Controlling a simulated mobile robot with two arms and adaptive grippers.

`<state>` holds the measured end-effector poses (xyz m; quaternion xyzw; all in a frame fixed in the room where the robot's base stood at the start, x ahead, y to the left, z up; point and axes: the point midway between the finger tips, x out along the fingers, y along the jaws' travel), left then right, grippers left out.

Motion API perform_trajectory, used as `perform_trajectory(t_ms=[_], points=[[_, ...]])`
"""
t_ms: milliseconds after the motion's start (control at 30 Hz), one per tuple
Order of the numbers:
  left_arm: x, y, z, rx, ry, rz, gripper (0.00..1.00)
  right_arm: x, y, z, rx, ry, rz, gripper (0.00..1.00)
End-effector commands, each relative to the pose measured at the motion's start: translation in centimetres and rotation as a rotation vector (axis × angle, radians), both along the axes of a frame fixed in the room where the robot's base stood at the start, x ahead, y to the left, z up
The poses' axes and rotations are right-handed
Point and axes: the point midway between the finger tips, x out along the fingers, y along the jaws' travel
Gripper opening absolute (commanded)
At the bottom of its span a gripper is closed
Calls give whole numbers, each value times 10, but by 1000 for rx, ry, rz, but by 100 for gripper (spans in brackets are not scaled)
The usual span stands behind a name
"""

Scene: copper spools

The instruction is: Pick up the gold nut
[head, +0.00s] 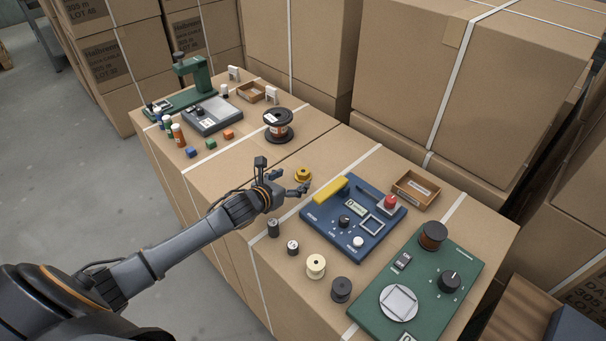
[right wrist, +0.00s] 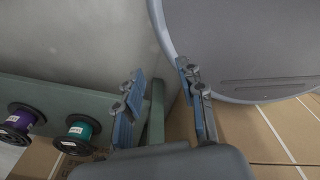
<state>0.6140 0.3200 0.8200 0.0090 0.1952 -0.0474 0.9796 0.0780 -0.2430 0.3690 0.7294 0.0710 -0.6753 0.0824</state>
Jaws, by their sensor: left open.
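The gold nut (head: 303,174) lies on the cardboard box top in the middle of the head view, just left of the yellow bar on the blue panel. My left gripper (head: 289,181) is open, its fingers pointing right toward the nut. One fingertip is beside the nut's left side and the other just in front of it. I cannot tell whether they touch it. The nut is not lifted. My right gripper (right wrist: 161,77) shows only in the right wrist view, its two blue-padded fingers apart with nothing between them.
A blue panel (head: 330,214) lies right of the nut and a dark spool (head: 278,125) stands behind it. Small spools, including a cream one (head: 316,266), stand in front. A green panel (head: 455,290) is at right. Purple (right wrist: 18,118) and teal (right wrist: 80,128) spools show in the right wrist view.

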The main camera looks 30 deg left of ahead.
Motion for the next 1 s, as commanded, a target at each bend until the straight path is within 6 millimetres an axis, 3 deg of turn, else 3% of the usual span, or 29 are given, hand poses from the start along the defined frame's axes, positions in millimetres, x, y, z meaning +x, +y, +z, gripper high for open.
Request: perform_trajectory(t_ms=[100, 300, 667, 900, 1000], points=[[14, -3, -4, -5, -1, 2, 74, 10, 4, 4, 5, -17, -1, 39], [38, -6, -15, -2, -1, 2, 74, 13, 13, 5, 17, -21, -5, 39], [44, -6, -18, 0, -1, -1, 72, 10, 14, 4, 17, -17, -5, 39], [44, -6, -18, 1, 0, 0, 23, 8, 8, 4, 10, -13, -2, 39], [45, -6, -17, 0, -3, -1, 6, 8, 7, 4, 9, -13, -1, 39]])
